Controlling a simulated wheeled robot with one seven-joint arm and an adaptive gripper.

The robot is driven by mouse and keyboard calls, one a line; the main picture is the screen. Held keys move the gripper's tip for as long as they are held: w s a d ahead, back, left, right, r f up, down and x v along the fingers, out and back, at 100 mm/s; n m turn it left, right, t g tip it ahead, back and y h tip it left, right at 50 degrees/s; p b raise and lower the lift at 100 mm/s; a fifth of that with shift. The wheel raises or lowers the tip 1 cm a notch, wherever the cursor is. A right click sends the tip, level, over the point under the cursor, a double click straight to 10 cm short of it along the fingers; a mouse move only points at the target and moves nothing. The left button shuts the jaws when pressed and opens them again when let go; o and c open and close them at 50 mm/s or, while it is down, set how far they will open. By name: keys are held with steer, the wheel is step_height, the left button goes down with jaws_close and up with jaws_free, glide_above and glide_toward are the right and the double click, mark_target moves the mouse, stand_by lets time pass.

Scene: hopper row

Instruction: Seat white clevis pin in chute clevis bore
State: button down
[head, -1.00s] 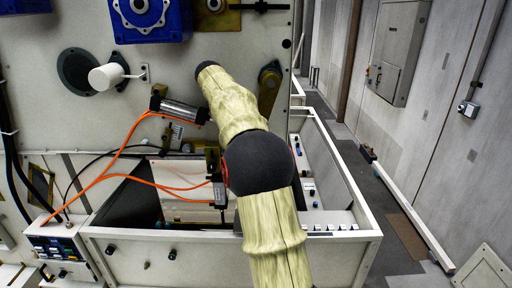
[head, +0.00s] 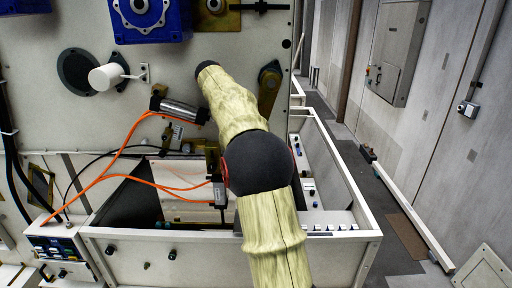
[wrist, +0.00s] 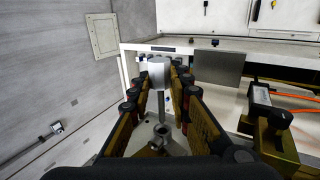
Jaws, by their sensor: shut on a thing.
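In the wrist view my gripper (wrist: 160,98) is shut on a pale pin, the white clevis pin (wrist: 158,73). Its broad, light end points away from the camera, between the dark-padded fingertips. A thin grey stem and a small metal fitting show nearer the camera, between the fingers. In the head view my arm covers the gripper and the pin. A brass bracket (wrist: 277,145) with a cylinder (wrist: 262,98) stands to the right of the fingers, apart from them. I cannot make out the chute clevis bore in either view.
In the head view a metal cylinder (head: 180,110) with orange hoses (head: 105,172) sits left of my arm. An open white-walled frame (head: 345,185) stands below and to the right. Blue-flanged units (head: 150,18) are above.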

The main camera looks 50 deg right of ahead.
steer(key=shift+w+d, duration=0.1)
steer(key=shift+d, duration=0.05)
steer(key=shift+w+d, duration=0.8)
steer(key=shift+d, duration=0.15)
steer(key=shift+w+d, duration=0.1)
stand_by(0.6)
steer(key=shift+w+d, duration=0.9)
steer(key=shift+d, duration=0.1)
steer(key=shift+d+r, duration=0.1)
stand_by(0.6)
steer(key=c, duration=1.6)
jaws_free()
steer(key=shift+w+d, duration=0.1)
steer(key=shift+c, duration=0.2)
steer(key=shift+o, duration=0.3)
